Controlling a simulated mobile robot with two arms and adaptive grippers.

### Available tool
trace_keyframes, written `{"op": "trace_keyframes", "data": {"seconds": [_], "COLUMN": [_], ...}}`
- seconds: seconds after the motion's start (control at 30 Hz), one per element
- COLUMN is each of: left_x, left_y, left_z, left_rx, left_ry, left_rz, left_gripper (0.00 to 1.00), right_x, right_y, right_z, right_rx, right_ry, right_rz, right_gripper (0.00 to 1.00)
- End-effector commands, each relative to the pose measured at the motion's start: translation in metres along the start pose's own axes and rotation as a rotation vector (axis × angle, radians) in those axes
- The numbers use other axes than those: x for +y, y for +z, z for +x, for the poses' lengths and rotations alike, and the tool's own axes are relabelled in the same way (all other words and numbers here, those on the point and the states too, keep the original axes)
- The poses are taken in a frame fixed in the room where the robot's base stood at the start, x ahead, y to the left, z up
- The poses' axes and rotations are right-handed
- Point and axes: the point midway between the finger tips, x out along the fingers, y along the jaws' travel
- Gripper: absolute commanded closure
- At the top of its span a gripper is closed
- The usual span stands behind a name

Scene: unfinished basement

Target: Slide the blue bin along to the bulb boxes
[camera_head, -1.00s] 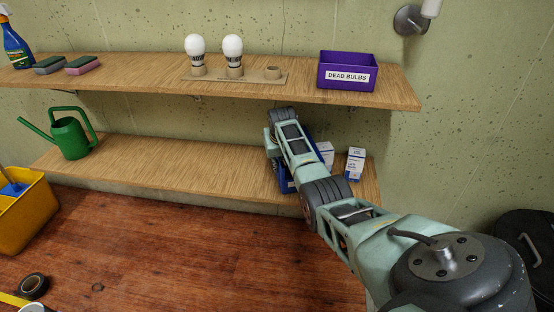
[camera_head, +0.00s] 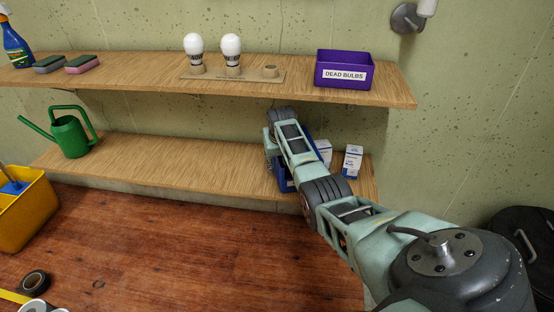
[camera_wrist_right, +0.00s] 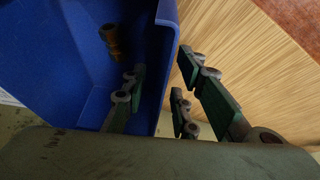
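The blue bin (camera_head: 284,184) sits on the lower shelf near its right end, mostly hidden behind my right arm. Two white-and-blue bulb boxes stand just right of it: one partly hidden (camera_head: 324,150), one in clear view (camera_head: 352,162). In the right wrist view the bin (camera_wrist_right: 80,60) fills the left side. My right gripper (camera_wrist_right: 163,75) straddles its side wall, one finger inside and others outside. Small gaps seem to show between fingers and wall, so it looks open; contact is unclear. In the head view its fingers are hidden. My left gripper is out of view.
A brass-coloured piece (camera_wrist_right: 110,40) lies in the bin. The upper shelf (camera_head: 130,72) overhangs and holds a purple "DEAD BULBS" box (camera_head: 344,68) and two bulbs on a stand. A green watering can (camera_head: 70,135) stands far left on the lower shelf (camera_head: 170,165); the shelf between is clear.

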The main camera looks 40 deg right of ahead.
Motion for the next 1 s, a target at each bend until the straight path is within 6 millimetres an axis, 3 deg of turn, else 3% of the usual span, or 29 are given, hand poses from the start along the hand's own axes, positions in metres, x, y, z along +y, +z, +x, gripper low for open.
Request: {"op": "trace_keyframes", "data": {"seconds": [0.17,0.33,1.0], "left_x": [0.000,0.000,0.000], "left_y": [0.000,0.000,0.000], "left_z": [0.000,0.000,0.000], "left_rx": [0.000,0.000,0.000], "left_ry": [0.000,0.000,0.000], "left_rz": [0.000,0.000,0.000], "left_gripper": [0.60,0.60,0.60], "right_x": [0.000,0.000,-0.006], "right_y": [-0.001,0.000,0.091], "right_z": [-0.009,-0.031,-0.066], "right_rx": [0.002,0.003,0.000], "right_ry": [0.000,0.001,0.000], "right_rz": [0.000,-0.001,-0.001], "right_gripper": [0.73,0.73,0.73]}}
